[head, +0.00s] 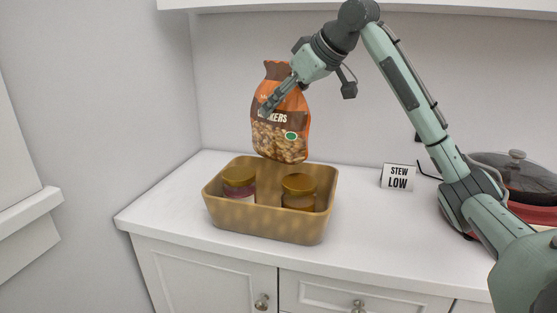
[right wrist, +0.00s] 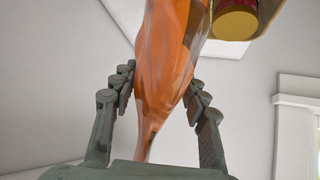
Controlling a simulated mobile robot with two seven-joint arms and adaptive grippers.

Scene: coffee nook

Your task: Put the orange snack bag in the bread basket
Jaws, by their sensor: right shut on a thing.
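The orange snack bag (head: 281,135) hangs upright in the air over the back part of the bread basket (head: 265,226) in the head view. Its lower end is near the basket's back rim; I cannot tell the exact gap. My right gripper (head: 270,104) is shut on the bag at its upper part. In the right wrist view the bag (right wrist: 170,55) runs between the two fingers (right wrist: 160,90). The tan basket stands on the counter and holds two jars with gold lids, one at the left (head: 239,178) and one at the right (head: 299,187). My left gripper is not in view.
A white counter (head: 365,235) has free room right of the basket. A "STEW LOW" sign (head: 397,177) stands further right, by a red pot with a glass lid (head: 515,175). A wall is behind, with an upper cabinet edge (head: 440,12) above.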

